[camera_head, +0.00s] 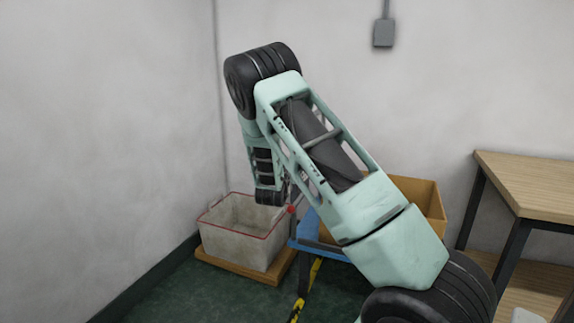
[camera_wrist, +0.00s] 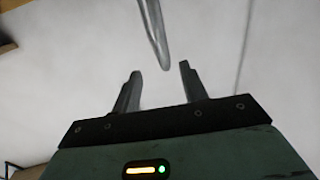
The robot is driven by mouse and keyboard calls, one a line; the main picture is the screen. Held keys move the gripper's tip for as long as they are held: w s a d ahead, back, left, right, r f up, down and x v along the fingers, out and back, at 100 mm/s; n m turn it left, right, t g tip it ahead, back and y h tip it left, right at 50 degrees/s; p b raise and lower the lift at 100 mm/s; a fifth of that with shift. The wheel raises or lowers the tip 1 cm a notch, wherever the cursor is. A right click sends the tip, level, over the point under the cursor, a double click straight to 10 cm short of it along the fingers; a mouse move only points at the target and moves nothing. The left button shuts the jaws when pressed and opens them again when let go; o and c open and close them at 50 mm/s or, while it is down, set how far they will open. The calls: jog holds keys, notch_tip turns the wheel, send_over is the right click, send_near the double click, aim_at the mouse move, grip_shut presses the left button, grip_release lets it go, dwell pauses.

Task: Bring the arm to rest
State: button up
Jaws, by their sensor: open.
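My arm (camera_head: 345,190) rises from the lower right of the head view to a high elbow (camera_head: 262,78), then bends down toward the grey bin. My gripper (camera_wrist: 159,77) shows in the wrist view with its two fingers apart. A grey rod-like thing (camera_wrist: 153,35) comes down from the top edge there, its tip showing between the fingers. I cannot tell what it is or how far away it is. Nothing is seen clamped between the fingers. In the head view the gripper is mostly hidden behind my arm.
A grey bin (camera_head: 230,245) with a red rim sits on a wooden base (camera_head: 272,273). An orange-brown box (camera_head: 428,196) and a blue stand (camera_head: 306,228) are partly behind my arm. A wooden table (camera_head: 530,183) stands at right. A grey wall box (camera_head: 383,33) hangs above. The upper left is bare wall.

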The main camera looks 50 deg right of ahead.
dwell(0.4)
jog(key=w+a+f+n+t+y, duration=0.15)
jog(key=a+y, duration=0.35)
jog(key=a, duration=0.6)
jog(key=w+a+f+n+y, duration=0.1)
jog(key=w+a+n+y, duration=0.2)
jog(key=a, duration=0.7)
jog(key=s+a+n+g+y, duration=0.15)
jog(key=s+a+y, duration=0.3)
jog(key=a, duration=0.65)
jog(key=s+a+n+g+y, duration=0.1)
jog(key=s+a+n+y, duration=0.3)
jog(key=a, duration=0.7)
jog(key=s+a+r+n+g+y, duration=0.1)
jog(key=s+a+n+g, duration=0.1)
jog(key=s+a, duration=0.45)
jog(key=s+a+r+n+g+y, duration=0.15)
jog(key=s+a, duration=0.25)
jog(key=s, duration=0.5)
jog(key=s+n+g+h, duration=0.3)
jog(key=s+n+g, duration=0.25)
jog(key=s, duration=1.05)
notch_tip(320, 180, up, 19)
jog(key=d+p, duration=0.1)
jog(key=p, duration=1.8)
jog(key=shift+s+t, duration=0.35)
jog(key=shift+t, duration=0.05)
